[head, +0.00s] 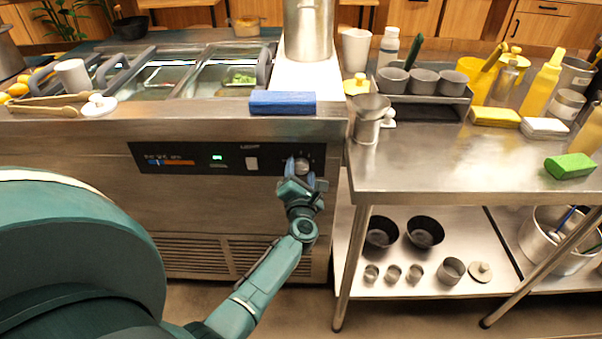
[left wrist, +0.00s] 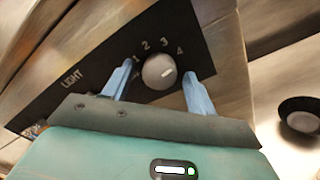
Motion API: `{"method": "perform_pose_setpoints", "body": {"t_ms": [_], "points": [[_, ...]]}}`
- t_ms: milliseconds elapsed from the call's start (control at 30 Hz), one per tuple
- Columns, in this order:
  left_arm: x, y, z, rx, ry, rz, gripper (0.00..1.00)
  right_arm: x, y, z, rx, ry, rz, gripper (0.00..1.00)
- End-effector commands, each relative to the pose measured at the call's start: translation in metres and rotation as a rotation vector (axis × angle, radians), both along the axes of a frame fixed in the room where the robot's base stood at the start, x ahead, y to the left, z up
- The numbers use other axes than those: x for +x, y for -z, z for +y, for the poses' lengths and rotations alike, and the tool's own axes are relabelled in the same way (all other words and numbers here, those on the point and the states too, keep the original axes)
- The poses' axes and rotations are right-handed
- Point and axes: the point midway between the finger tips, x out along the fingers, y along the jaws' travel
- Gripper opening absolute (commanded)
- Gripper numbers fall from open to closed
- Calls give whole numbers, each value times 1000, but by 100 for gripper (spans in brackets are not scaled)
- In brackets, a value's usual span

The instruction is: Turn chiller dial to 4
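The chiller dial (head: 302,166) is a round grey knob at the right end of the black control panel (head: 222,158) on the chiller front. In the left wrist view the dial (left wrist: 159,71) has the numbers 1, 2, 3 and 4 around its upper side. Its white mark points right, on the side of the 4; whether it lines up exactly I cannot tell. My left gripper (head: 303,181) is at the panel with its blue fingers (left wrist: 158,87) on either side of the dial. Gaps show between fingers and dial, so it is open. My right gripper is out of view.
A blue sponge (head: 282,102) lies on the chiller's top edge above the dial. A steel table (head: 430,160) stands close on the right, its leg (head: 352,265) near my left arm.

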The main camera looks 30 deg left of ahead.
Motion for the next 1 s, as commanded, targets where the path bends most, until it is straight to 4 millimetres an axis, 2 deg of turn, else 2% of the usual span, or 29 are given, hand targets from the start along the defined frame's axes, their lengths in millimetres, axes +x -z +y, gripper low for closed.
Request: {"method": "perform_pose_setpoints", "body": {"t_ms": [267,367,700,1000], "points": [[-2,0,-1,-1,0,-1,59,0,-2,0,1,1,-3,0],[-9,0,-6,-2,0,2,59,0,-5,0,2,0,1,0],[-54,1,-35,-2,1,1,59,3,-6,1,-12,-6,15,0],[-63,2,-41,-1,0,-1,59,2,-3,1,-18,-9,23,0]]}}
